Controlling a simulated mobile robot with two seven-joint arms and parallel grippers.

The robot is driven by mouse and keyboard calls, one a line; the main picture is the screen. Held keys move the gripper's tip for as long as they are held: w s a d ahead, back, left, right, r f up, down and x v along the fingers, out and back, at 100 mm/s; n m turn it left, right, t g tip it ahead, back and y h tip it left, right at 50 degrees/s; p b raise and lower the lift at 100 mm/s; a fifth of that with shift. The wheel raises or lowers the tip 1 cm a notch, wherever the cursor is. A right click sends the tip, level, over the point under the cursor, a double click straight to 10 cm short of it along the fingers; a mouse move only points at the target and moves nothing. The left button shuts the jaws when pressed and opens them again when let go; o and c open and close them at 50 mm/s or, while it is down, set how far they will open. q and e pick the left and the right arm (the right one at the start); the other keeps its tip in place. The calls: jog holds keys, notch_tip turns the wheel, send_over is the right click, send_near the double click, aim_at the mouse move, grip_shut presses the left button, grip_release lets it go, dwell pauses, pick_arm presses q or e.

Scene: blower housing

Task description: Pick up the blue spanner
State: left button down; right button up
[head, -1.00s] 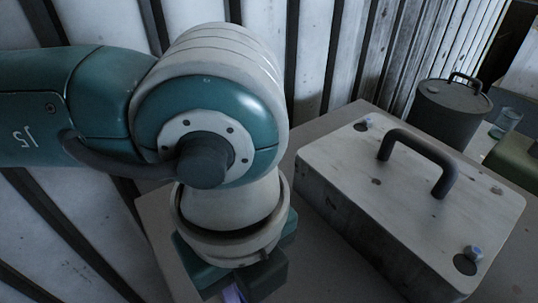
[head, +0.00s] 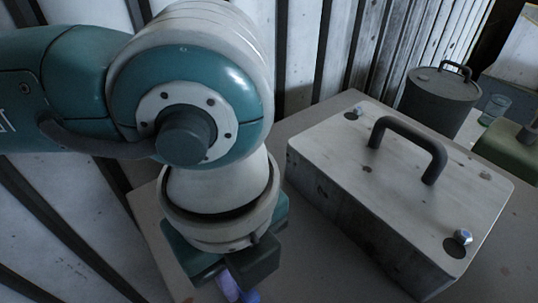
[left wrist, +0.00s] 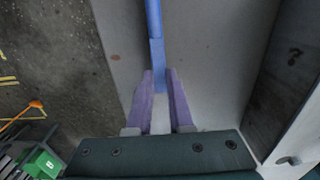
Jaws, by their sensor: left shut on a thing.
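The blue spanner (left wrist: 156,30) shows in the left wrist view as a long blue bar running up from between my fingers to the top edge. My left gripper (left wrist: 160,82) has purple fingers, shut on the spanner's near part. In the head view the left gripper (head: 238,291) points down at the bottom edge, left of the housing; a bit of blue shows by its fingers, mostly hidden by the gripper body and cut off by the frame. I cannot tell whether the spanner is clear of the table. My right gripper is not in view.
A grey blower housing (head: 330,206) with a dark handle (head: 436,151) and bolts stands on the table (head: 520,262), right of the left gripper. A dark lidded can (head: 436,103), a glass (head: 494,108) and a green object (head: 508,147) are at the back right. A corrugated wall stands behind.

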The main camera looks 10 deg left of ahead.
pick_arm(q)
notch_tip(320, 180, up, 20)
jog(key=p, duration=0.2)
jog(key=shift+f, duration=0.25)
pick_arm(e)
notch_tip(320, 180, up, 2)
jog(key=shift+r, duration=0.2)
pick_arm(q)
jog(key=c, duration=1.3)
grip_release()
grip_shut()
